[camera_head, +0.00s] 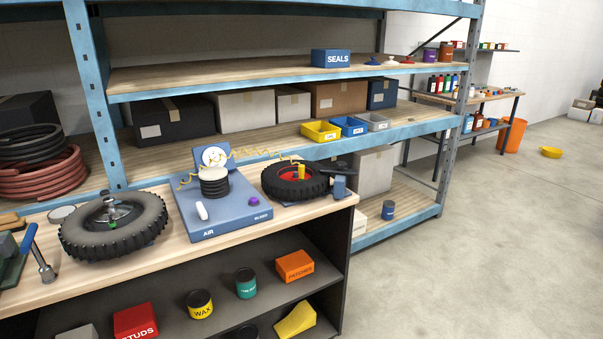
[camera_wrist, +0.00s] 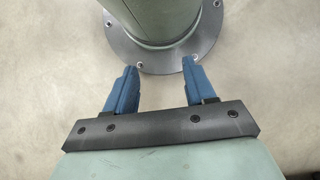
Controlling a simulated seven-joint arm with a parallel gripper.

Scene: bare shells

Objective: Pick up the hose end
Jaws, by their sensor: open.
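A thin yellow coiled hose (camera_head: 243,154) runs from the blue AIR/BLEED station (camera_head: 226,228) on the bench, past the round white gauge (camera_head: 214,156), towards the small black tyre with a red hub (camera_head: 295,182). A short upright yellow piece (camera_head: 301,171) stands in that hub, near the hose's right end. I cannot tell whether the two are joined. Another bit of yellow hose curls at the station's left. My gripper (camera_wrist: 159,66), with blue fingers, is open and empty in the wrist view, above pale floor by my base. It does not show in the head view.
A black bellows-like cylinder (camera_head: 214,181) and a white capsule (camera_head: 202,210) are on the station. Shelving (camera_head: 255,73) rises behind. The floor at right is mostly clear.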

